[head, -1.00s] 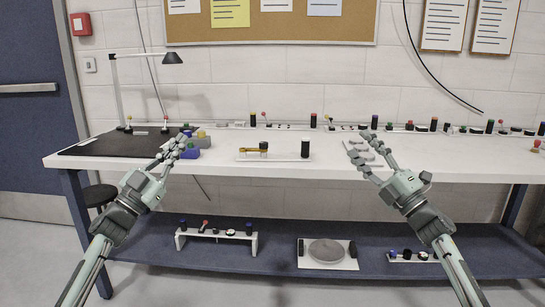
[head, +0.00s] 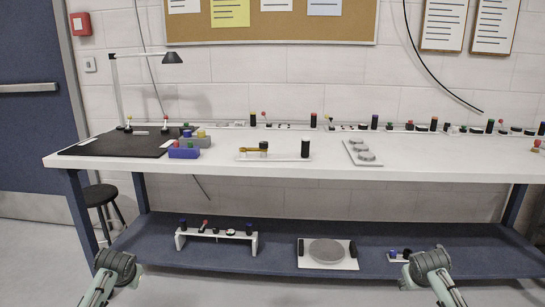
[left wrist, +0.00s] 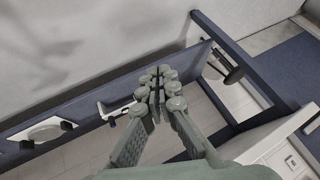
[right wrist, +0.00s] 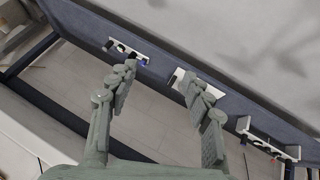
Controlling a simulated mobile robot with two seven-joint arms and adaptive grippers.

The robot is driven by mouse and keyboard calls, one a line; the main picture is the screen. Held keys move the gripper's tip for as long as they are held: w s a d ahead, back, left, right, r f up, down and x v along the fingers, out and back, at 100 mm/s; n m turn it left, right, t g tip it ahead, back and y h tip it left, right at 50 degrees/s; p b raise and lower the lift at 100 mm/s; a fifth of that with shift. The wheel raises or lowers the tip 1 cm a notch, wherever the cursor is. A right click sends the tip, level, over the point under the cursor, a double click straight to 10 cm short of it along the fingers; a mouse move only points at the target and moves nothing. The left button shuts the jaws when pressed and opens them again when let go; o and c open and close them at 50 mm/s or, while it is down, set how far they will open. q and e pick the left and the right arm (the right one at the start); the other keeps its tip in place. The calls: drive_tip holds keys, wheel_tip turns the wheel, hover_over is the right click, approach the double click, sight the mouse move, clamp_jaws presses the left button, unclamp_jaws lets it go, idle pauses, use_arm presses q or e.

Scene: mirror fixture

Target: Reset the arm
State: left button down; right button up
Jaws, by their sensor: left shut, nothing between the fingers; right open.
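In the head view my two arms show only at the bottom edge, low in front of the bench, and their fingers are out of that frame. In the left wrist view my left gripper (left wrist: 155,88) is shut with its fingertips together and nothing between them. In the right wrist view my right gripper (right wrist: 158,82) is open and empty, its fingers well apart. Both grippers are clear of the bench and touch nothing that I can see.
The white bench top (head: 330,172) holds a black mat (head: 105,147), blue bin (head: 184,153), white fixture (head: 285,157) and plate with grey discs (head: 362,152). The blue lower shelf (head: 275,230) carries a round-disc plate (head: 327,252) and a small rack (head: 216,236). A stool (head: 100,195) stands at left.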

use_arm(q)
drive_tip(key=s+d+f+g+h, duration=0.1)
drive_tip(key=s+d+f, duration=0.2)
drive_tip(key=s+f, duration=0.4)
drive_tip(key=s+d+f+g, duration=0.1)
drive_tip(key=s+d+f, duration=0.35)
drive_tip(key=s, duration=0.55)
use_arm(e)
drive_tip(key=s+a+f+g+y, duration=0.1)
drive_tip(key=s+a+f, duration=0.2)
drive_tip(key=s+f, duration=0.4)
drive_tip(key=s+a+f+g, duration=0.1)
drive_tip(key=s+a+f, duration=0.35)
drive_tip(key=s, duration=0.55)
use_arm(q)
drive_tip(key=s+d+f, duration=0.2)
drive_tip(key=s, duration=0.7)
drive_tip(key=s+d+f+m+g+h, duration=0.1)
drive_tip(key=s+d+f, duration=0.1)
drive_tip(key=s, duration=0.7)
drive_tip(key=shift+s+d+g+h, duration=0.3)
use_arm(e)
drive_tip(key=s+a+f, duration=0.2)
drive_tip(key=s, duration=0.7)
drive_tip(key=s+a+f+n+g+y, duration=0.1)
drive_tip(key=s+a+f, duration=0.1)
drive_tip(key=s, duration=0.7)
drive_tip(key=shift+s+a+g+y, duration=0.3)
